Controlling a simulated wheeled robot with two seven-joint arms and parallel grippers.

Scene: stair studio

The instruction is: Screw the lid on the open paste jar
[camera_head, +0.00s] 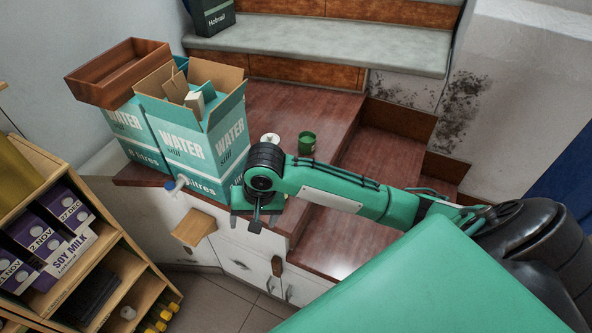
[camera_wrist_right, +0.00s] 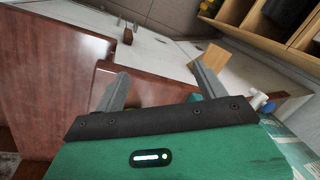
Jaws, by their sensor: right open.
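A small green jar (camera_head: 307,143) stands upright on the reddish-brown wooden landing, just beyond my right forearm in the head view. A small whitish round thing (camera_head: 270,138) sits to its left, partly hidden behind my wrist; I cannot tell whether it is the lid or another jar. My right gripper (camera_head: 256,222) is near the landing's front edge, in front of the water boxes, apart from both. In the right wrist view my right gripper (camera_wrist_right: 160,84) has its fingers spread with nothing between them. Neither small item is recognisable there. My left gripper is not in view.
Open water boxes (camera_head: 189,151) stand left of the jar, with a wooden tray (camera_head: 118,73) on top. A wooden block (camera_head: 194,226) is by the white cabinet front. A shelf (camera_head: 112,238) with soy milk cartons is at left.

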